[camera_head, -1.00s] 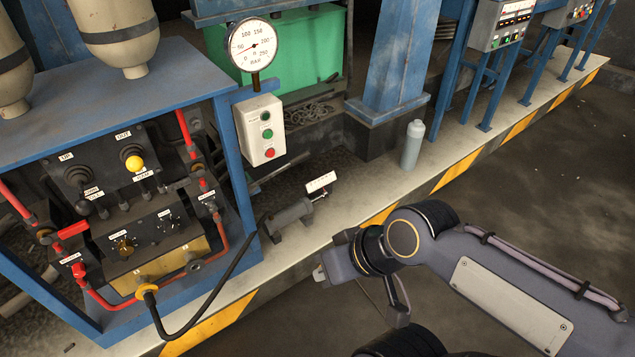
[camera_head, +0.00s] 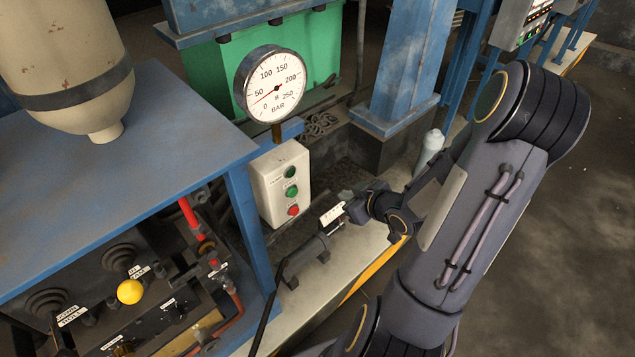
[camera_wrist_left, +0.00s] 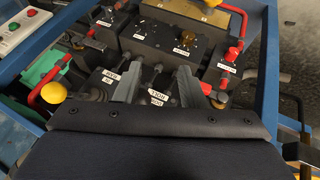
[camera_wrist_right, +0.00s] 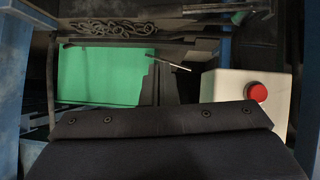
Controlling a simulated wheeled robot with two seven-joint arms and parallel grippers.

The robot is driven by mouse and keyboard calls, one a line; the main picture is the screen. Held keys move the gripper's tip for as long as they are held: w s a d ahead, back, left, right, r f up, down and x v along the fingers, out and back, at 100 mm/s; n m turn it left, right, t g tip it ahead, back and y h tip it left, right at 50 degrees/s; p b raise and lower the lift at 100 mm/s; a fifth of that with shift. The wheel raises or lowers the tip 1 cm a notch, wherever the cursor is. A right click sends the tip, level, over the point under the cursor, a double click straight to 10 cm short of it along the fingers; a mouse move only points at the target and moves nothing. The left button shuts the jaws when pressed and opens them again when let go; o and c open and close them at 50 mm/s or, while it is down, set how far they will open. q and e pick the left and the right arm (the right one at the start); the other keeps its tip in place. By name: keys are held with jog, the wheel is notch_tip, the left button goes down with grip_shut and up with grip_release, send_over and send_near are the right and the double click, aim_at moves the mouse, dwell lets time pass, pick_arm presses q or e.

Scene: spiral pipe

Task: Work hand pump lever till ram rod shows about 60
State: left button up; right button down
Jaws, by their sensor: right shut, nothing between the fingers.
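The small ram (camera_head: 305,260) lies on the walkway in the head view, with a white scale plate (camera_head: 333,213) at its far end; its reading is too small to make out. My right gripper (camera_head: 350,202) is shut and empty, close by that plate; I cannot tell whether it touches. The pump panel (camera_head: 165,315) is at the lower left, with a yellow-knobbed lever (camera_head: 130,291). Which lever works the pump is unclear. In the left wrist view my left gripper (camera_wrist_left: 157,88) has its fingers apart above the panel, near white labels; the yellow knob (camera_wrist_left: 53,92) is left of them.
A grey bottle (camera_head: 430,146) stands behind my right arm. A blue post (camera_head: 400,65) rises behind.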

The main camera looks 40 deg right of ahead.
jog(key=shift+w+f, duration=0.1)
jog(key=shift+w, duration=0.05)
jog(key=s+f+b+x, duration=0.1)
jog(key=b+x, duration=0.3)
jog(key=x, duration=0.8)
jog(key=shift+d+f, duration=0.2)
jog(key=shift+f, duration=0.55)
jog(key=shift+f, duration=0.1)
